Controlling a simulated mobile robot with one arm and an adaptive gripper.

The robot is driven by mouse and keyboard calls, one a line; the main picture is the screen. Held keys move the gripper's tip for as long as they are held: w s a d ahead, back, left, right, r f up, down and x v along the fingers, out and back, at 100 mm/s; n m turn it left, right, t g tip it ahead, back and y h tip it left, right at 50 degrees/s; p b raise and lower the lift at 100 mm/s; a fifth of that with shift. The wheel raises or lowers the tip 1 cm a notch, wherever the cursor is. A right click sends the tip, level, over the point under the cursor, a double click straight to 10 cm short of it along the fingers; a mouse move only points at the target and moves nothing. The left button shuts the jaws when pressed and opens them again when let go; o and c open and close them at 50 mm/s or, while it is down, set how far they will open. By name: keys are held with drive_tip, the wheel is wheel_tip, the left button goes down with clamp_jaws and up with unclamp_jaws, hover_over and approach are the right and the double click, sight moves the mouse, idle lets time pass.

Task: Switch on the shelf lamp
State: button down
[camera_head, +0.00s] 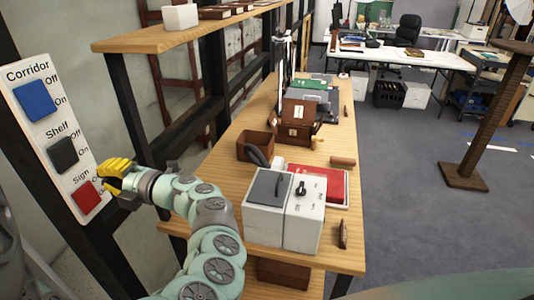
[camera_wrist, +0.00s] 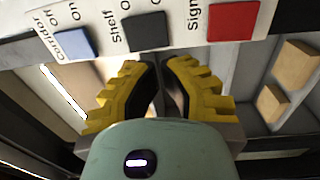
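A white switch panel (camera_head: 60,125) stands at the left of the head view, with Off and On marks beside each switch. Its middle switch, labelled Shelf, is black (camera_head: 62,154); it also shows in the wrist view (camera_wrist: 147,28). Above it is the blue Corridor switch (camera_head: 35,100), below it the red Sign switch (camera_head: 86,197). Which way the Shelf switch is tipped is unclear. My gripper (camera_head: 107,168) has yellow fingers, tips together and empty. In the wrist view the fingertips (camera_wrist: 161,60) point at the black switch, apparently just short of it. No lamp is recognisable.
A wooden bench (camera_head: 230,150) right of my arm holds a white-and-grey box with a knob (camera_head: 302,190), a red book (camera_head: 318,184) and brown boxes (camera_head: 298,118). A wooden shelf (camera_head: 150,42) runs above. Grey floor (camera_head: 420,220) lies open at right.

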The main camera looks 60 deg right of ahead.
drive_tip(key=v, duration=0.3)
drive_tip(key=shift+s+d+f+b, duration=0.1)
drive_tip(key=shift+s+d+b, duration=0.15)
drive_tip(key=shift+b, duration=0.1)
drive_tip(key=shift+a, duration=0.1)
